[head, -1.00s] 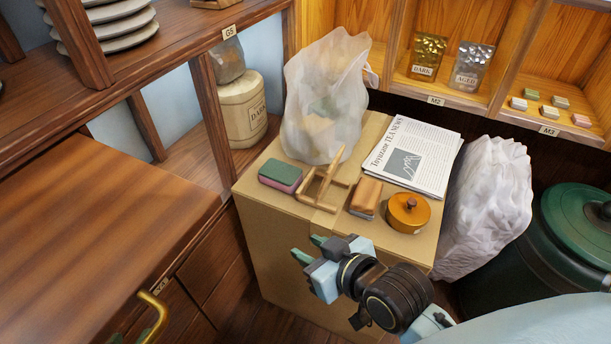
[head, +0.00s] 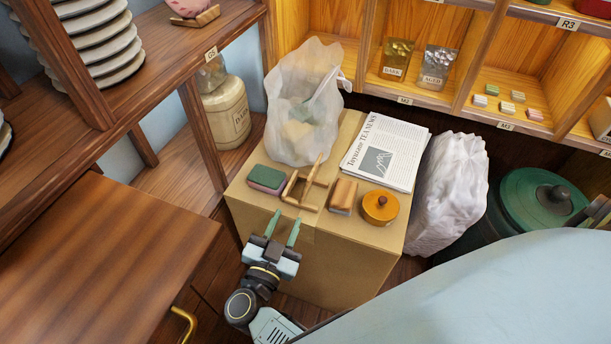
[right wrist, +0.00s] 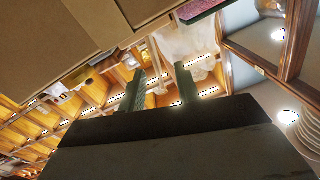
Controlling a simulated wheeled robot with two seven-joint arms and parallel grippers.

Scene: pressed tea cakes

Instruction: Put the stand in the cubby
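The stand (head: 289,194) is a small light-wood frame with an upright post, standing on the cardboard box (head: 340,268) between the green-and-pink sponge and a wooden block. My right gripper (head: 285,228) is open and empty, in front of the box's near edge, its two green fingers pointing toward the stand. In the right wrist view the fingers (right wrist: 160,90) are apart with nothing between them; I cannot make out the stand there. Several open cubbies show: one labelled M2 (head: 404,99) with foil pouches, and one labelled M3 (head: 505,125) with small blocks. My left gripper is not in view.
On the box are the sponge (head: 267,179), wooden block (head: 343,195), round orange pot (head: 380,206), newspaper (head: 385,150) and a translucent bag (head: 302,105). A white bag (head: 447,190) and green bin (head: 540,205) stand to the right. A brown wooden surface (head: 95,260) fills the lower left.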

